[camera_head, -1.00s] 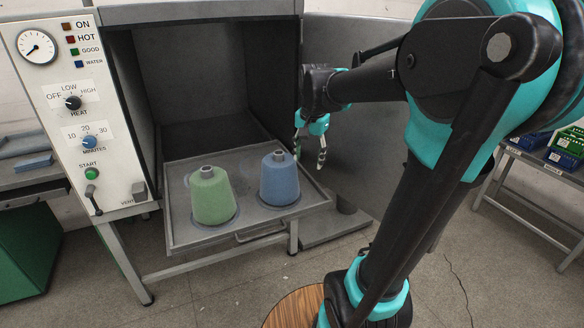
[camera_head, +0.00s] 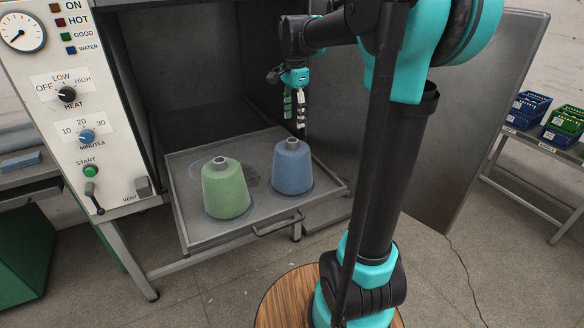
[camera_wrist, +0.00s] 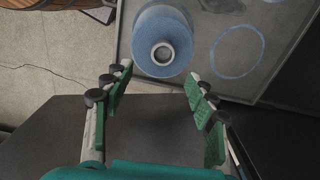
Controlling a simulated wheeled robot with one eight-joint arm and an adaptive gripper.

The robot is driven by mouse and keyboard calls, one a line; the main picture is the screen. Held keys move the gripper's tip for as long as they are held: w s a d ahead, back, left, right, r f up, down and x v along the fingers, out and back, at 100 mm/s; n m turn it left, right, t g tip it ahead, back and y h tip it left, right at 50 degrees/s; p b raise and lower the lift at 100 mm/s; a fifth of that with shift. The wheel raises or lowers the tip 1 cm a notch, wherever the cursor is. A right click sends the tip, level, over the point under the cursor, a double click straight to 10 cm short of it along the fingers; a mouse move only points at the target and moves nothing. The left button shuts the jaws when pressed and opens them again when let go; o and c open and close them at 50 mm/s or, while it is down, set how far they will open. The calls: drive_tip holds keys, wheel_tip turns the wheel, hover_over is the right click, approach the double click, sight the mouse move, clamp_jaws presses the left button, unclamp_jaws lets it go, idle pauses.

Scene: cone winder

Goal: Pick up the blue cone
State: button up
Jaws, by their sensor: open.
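The blue cone (camera_head: 292,168) stands upright on the right side of a pulled-out grey tray (camera_head: 190,222). My gripper (camera_head: 294,115) is above and just behind the cone in the head view, apart from it. In the wrist view the cone (camera_wrist: 162,42) shows from above, with its pale hollow tip, ahead of the gripper (camera_wrist: 158,85). The two green-padded fingers are spread wide with nothing between them. The cone lies just beyond the fingertips, roughly centred between them.
A green cone (camera_head: 225,188) stands left of the blue one on the tray. The dark steamer chamber is behind the tray, with its control panel (camera_head: 75,110) at left and open door (camera_head: 470,110) at right. Coloured crates (camera_head: 565,120) sit on a far-right table.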

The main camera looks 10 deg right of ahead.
sight(292, 140)
wheel_tip(292, 140, down, 3)
drive_tip(key=shift+r, duration=0.15)
drive_tip(key=shift+w+a+f, duration=0.1)
drive_tip(key=shift+a+f, duration=0.05)
drive_tip(key=shift+f, duration=1.15)
drive_tip(key=shift+a+f, duration=0.1)
drive_tip(key=shift+f, duration=1.2)
clamp_jaws()
